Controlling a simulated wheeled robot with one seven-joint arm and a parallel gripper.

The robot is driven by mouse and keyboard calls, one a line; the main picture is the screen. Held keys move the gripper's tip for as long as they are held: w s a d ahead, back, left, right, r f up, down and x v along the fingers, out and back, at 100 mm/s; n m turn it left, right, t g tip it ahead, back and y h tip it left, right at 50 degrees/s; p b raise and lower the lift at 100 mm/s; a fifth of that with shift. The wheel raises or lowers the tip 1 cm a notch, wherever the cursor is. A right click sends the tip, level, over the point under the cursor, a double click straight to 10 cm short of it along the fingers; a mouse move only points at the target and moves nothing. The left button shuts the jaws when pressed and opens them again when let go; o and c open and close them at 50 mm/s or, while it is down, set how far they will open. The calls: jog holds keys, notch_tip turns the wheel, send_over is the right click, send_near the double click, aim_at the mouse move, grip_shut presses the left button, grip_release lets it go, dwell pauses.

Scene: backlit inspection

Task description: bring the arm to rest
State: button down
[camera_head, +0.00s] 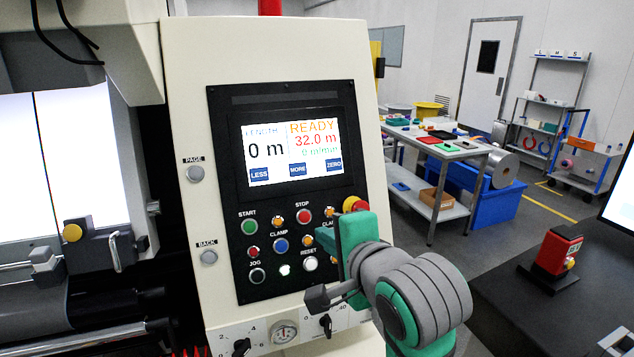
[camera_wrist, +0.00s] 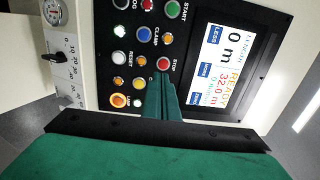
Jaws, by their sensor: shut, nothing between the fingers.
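My gripper (camera_head: 327,238) is in front of the right part of the button panel (camera_head: 235,275) in the head view. In the wrist view, its green fingers (camera_wrist: 161,80) are together with nothing between them, and their tips appear close to the red STOP button (camera_wrist: 163,63). I cannot tell whether they touch the panel. My arm hides the lower right part of the panel in the head view. The screen (camera_head: 292,150) reads READY, 0 m and 32.0 m.
A dark table with a red device (camera_head: 557,254) stands at the right. A workbench (camera_head: 440,150) with parts and a blue bin (camera_head: 480,195) stand behind. Open floor lies between.

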notch_tip(320, 180, down, 26)
jog(key=s+a+n+t+h, duration=0.1)
jog(key=a+t, duration=0.1)
jog(key=a, duration=0.1)
jog(key=s+f+n+h, duration=0.3)
jog(key=s+f, duration=0.8)
jog(key=f, duration=0.1)
jog(key=s+f+n, duration=0.3)
jog(key=s+n, duration=0.7)
jog(key=s, duration=1.6)
jog(key=shift+s+f+h, duration=0.2)
jog(key=shift+s+h, duration=0.2)
